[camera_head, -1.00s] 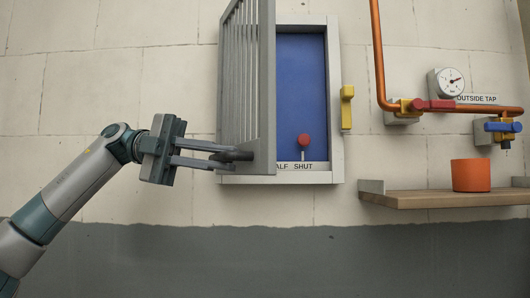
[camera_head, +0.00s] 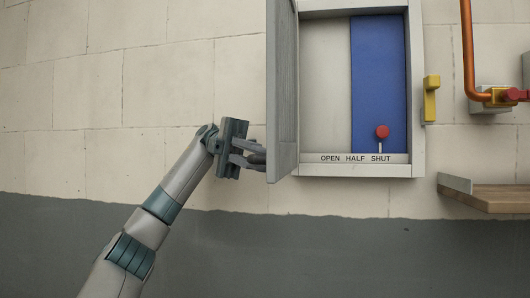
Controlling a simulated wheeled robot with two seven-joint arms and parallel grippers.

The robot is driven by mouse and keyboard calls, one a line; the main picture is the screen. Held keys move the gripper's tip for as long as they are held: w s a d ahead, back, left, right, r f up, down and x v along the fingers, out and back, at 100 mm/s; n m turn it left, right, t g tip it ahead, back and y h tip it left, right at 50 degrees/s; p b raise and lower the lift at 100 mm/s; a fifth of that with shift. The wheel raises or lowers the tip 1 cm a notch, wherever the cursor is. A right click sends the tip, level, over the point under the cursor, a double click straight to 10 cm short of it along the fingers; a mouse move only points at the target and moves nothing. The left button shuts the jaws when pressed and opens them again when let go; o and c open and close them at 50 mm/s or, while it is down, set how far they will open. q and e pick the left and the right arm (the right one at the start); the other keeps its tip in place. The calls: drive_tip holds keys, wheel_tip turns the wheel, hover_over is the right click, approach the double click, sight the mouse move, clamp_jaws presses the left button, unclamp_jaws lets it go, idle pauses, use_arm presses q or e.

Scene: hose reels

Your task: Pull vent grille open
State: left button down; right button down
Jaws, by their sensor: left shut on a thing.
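The grey vent grille (camera_head: 283,90) stands swung out on the left side of its white frame (camera_head: 418,90), seen nearly edge-on. Inside the frame a blue panel (camera_head: 375,85) covers the right part, and a pale surface shows to its left. A red knob (camera_head: 382,132) on a short stem stands near the panel's bottom, above the words OPEN HALF SHUT. My left gripper (camera_head: 258,158) is shut on the grille's dark handle (camera_head: 257,155) near its lower edge; the fingertips are partly hidden by the grille. My right gripper is not in view.
A yellow latch (camera_head: 431,98) is on the wall right of the frame. A copper pipe (camera_head: 467,45) with a red-handled valve (camera_head: 512,95) is further right. A wooden shelf (camera_head: 495,198) juts out at the lower right. The wall left of the grille is bare.

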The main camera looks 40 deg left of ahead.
use_arm(q)
drive_tip(key=c, duration=1.8)
unclamp_jaws()
drive_tip(key=shift+o, duration=0.2)
drive_tip(key=shift+r, duration=0.1)
